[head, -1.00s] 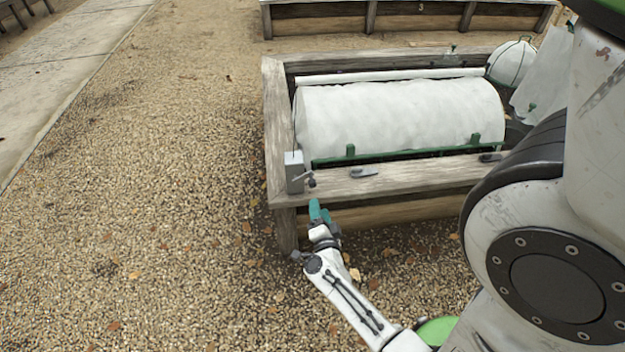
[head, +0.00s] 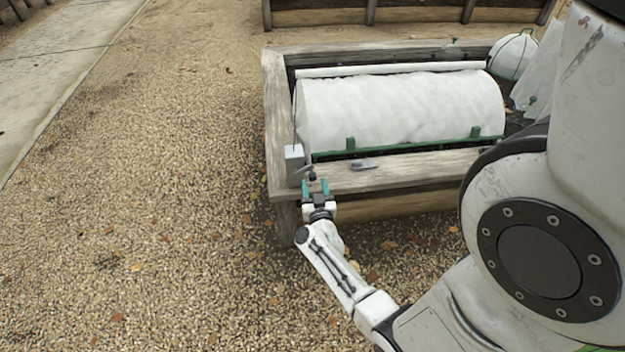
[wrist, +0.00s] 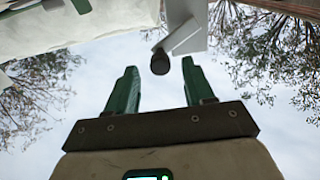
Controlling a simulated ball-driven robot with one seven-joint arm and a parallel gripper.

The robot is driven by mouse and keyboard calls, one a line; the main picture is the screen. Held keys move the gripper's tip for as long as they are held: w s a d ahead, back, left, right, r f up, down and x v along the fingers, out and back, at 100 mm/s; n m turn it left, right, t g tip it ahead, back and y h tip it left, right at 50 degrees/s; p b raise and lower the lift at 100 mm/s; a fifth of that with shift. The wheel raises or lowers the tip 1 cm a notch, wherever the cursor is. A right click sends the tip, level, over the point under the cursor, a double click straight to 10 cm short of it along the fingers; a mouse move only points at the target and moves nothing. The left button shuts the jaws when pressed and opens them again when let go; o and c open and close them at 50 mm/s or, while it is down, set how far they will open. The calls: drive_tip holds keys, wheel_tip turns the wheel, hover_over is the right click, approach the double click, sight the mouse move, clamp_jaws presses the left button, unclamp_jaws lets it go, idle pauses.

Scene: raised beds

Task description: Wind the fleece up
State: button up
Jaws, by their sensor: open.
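The white fleece (head: 400,108) is draped in an arch over the raised bed, with a pale roller bar (head: 390,70) along its far top side. A grey winder box (head: 294,165) with a small crank handle (head: 308,174) sits on the bed's near left corner. In the wrist view the crank's dark knob (wrist: 160,63) hangs from a pale arm (wrist: 180,36). My gripper (head: 316,188) is open just in front of the crank. In the wrist view my green fingertips (wrist: 158,78) stand apart, with the knob between and slightly beyond them, not clasped.
A green rail (head: 410,147) runs along the fleece's near side. A white rounded cover (head: 512,55) stands at the right. Gravel at the left is clear.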

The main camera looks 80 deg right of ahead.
sight(313, 179)
drive_tip(key=shift+b+x, duration=0.5)
drive_tip(key=shift+x, duration=1.6)
clamp_jaws()
